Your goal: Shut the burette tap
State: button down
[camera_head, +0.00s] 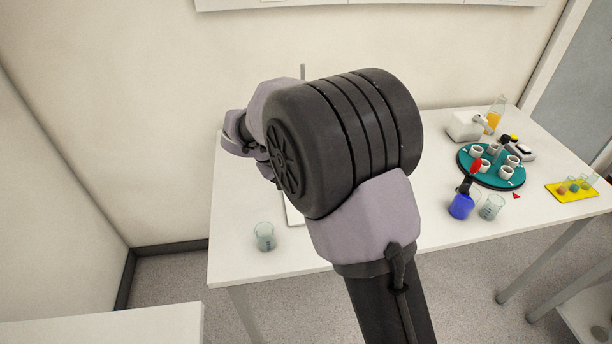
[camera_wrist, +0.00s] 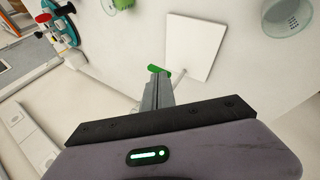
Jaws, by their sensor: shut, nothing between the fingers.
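A small green bar (camera_wrist: 160,70), which looks like the burette tap handle, shows at my fingertips in the wrist view. It lies roughly crosswise to the fingers. My gripper (camera_wrist: 157,80) is shut with nothing between the fingers. Its tips are right by the green bar; I cannot tell whether they touch it. A white stand base (camera_wrist: 195,45) lies beyond it. In the head view my arm hides the gripper, the tap and most of the stand; only a thin rod (camera_head: 303,72) rises above the arm.
On the white table (camera_head: 243,200) a beaker (camera_head: 264,236) stands near the front left; it also shows in the wrist view (camera_wrist: 290,14). To the right are a teal turntable (camera_head: 490,180) with white cups, a blue container (camera_head: 461,206), a beaker (camera_head: 492,207), a flask (camera_head: 495,113) and a yellow tray (camera_head: 564,193).

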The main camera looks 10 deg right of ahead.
jog(key=shift+s+a+f+b, duration=0.15)
jog(key=shift+a+f+b, duration=0.1)
jog(key=shift+f+b, duration=0.25)
jog(key=shift+a+r, duration=0.1)
jog(key=shift+a, duration=0.15)
dwell(0.4)
